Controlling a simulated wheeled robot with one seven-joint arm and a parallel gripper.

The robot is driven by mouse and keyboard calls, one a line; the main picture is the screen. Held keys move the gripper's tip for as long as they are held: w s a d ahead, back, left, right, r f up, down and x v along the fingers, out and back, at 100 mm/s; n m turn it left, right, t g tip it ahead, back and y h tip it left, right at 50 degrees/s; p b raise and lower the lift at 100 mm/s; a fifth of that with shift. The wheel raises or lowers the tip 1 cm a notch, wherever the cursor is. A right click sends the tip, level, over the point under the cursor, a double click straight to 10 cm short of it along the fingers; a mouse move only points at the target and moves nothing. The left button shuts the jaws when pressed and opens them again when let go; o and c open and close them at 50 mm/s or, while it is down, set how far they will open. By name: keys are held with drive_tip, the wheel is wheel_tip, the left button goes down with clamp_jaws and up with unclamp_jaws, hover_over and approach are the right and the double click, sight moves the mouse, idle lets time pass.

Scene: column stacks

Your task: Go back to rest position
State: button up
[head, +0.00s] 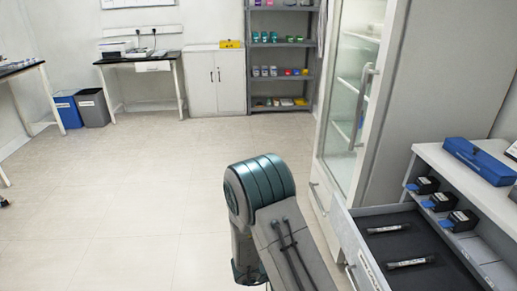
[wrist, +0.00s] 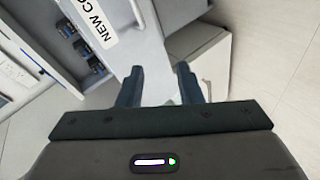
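My gripper (wrist: 160,84) shows in the wrist view with its two dark fingers apart and nothing between them. Behind the fingers are the front of a drawer with a white label reading "NEW CO" (wrist: 93,20) and pale cabinet surfaces. In the head view my arm rises at the lower middle, to the left of the open drawer (head: 355,238); the gripper itself is hidden there. Two dark columns with white labels lie in the drawer, a farther one (head: 388,229) and a nearer one (head: 410,263).
Blue-and-black holders (head: 423,186) stand on the shelf beside the drawer, under a counter with a blue box (head: 478,160). A tall glass-door cabinet (head: 350,100) stands behind the drawer. Shelving (head: 282,40) and bins (head: 92,107) stand far back.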

drive_tip(key=w+a+r+t+y+p, duration=0.2)
drive_tip(key=w+a+r+y, duration=0.15)
drive_tip(key=r, duration=0.25)
drive_tip(key=w+a+r+t+y+p, duration=0.1)
drive_tip(key=w+a+r+t+y, duration=0.1)
drive_tip(key=w+r+y, duration=0.35)
drive_tip(key=s+a+r+y+p, duration=0.2)
drive_tip(key=s+r, duration=0.1)
drive_tip(key=r, duration=0.4)
drive_tip(key=s+a+r+y+p, duration=0.1)
drive_tip(key=s+r+y+p, duration=0.15)
drive_tip(key=r, duration=0.45)
drive_tip(key=s+d+r+g+p, duration=0.1)
drive_tip(key=s+d+r, duration=0.2)
drive_tip(key=s, duration=0.4)
drive_tip(key=s+d+r+g+h+p, duration=0.1)
drive_tip(key=s+d+r+g+p, duration=0.1)
drive_tip(key=s+r, duration=0.3)
drive_tip(key=s+d+r+g+h+p, duration=0.1)
drive_tip(key=s+d+r, duration=0.3)
drive_tip(key=s, duration=0.6)
drive_tip(key=shift+d+g, duration=0.15)
drive_tip(key=shift+g, duration=0.55)
drive_tip(key=shift+s+r, duration=0.1)
